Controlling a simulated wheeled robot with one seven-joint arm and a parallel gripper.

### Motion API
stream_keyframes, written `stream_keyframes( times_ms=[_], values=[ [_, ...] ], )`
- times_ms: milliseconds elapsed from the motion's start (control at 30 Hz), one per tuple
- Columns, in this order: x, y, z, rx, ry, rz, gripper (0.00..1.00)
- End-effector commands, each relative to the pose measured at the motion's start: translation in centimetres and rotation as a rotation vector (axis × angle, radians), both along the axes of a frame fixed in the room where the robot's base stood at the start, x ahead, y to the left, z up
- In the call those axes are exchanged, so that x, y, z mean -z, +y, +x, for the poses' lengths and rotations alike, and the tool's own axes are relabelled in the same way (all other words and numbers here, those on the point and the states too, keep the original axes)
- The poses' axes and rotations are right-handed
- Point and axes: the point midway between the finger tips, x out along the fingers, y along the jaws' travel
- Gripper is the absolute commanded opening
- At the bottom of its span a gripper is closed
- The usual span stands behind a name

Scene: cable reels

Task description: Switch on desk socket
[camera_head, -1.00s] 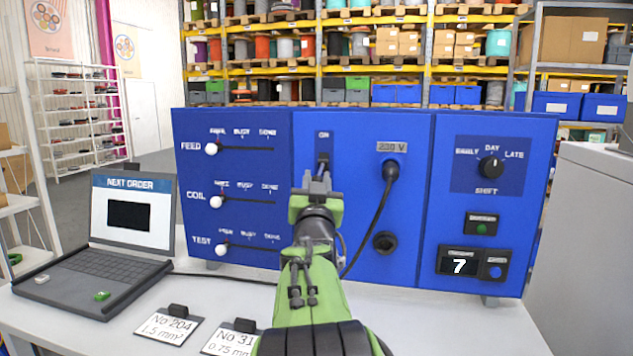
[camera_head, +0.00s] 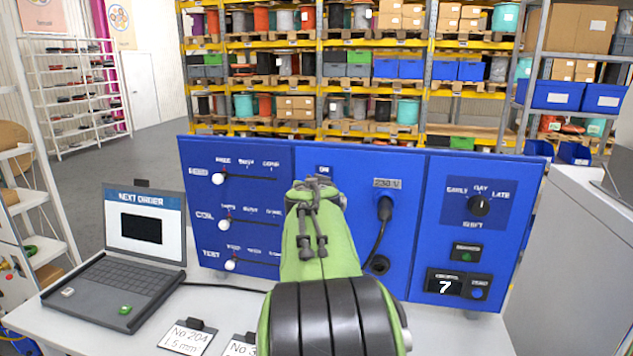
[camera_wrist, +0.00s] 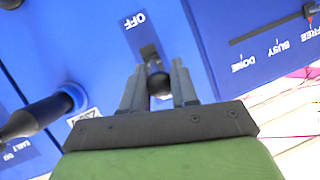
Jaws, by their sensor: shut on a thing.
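The blue control panel (camera_head: 410,262) stands upright on the desk. Its middle section holds the switch, with the ON label (camera_head: 323,169) just above my arm; the switch itself is hidden there. In the wrist view the switch shows as a black ball knob (camera_wrist: 158,86) on a dark slot, with the OFF label (camera_wrist: 135,20) beyond it. My gripper (camera_wrist: 158,78) has a finger on each side of the knob and is shut on it. The knob sits on the side away from OFF, but I cannot tell the lever's exact position.
A black plug (camera_head: 385,207) with a cable is in the 230 V socket, right of my arm. Feed, coil and test sliders (camera_head: 226,219) are left, a shift dial (camera_head: 479,206) right. A laptop (camera_head: 125,255) and number cards (camera_head: 188,337) occupy the desk's left and front.

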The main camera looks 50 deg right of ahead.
Motion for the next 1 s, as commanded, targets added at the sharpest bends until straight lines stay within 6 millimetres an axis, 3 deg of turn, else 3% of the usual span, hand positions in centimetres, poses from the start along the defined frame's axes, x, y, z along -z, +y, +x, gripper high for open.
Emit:
stream_keyframes(
  times_ms=[33, 767, 800, 933, 1000],
  values=[
    [-0.88, -0.13, -0.02, 0.001, 0.008, 0.016, 0.00],
    [-0.86, -0.30, 0.11, 0.000, 0.036, 0.090, 0.00],
    [-0.85, -0.30, 0.11, 0.000, 0.036, 0.090, 0.33],
    [-0.80, -0.29, 0.11, -0.001, 0.036, 0.091, 0.52],
    [-0.77, -0.28, 0.12, 0.000, 0.038, 0.091, 0.52]
  ],
)
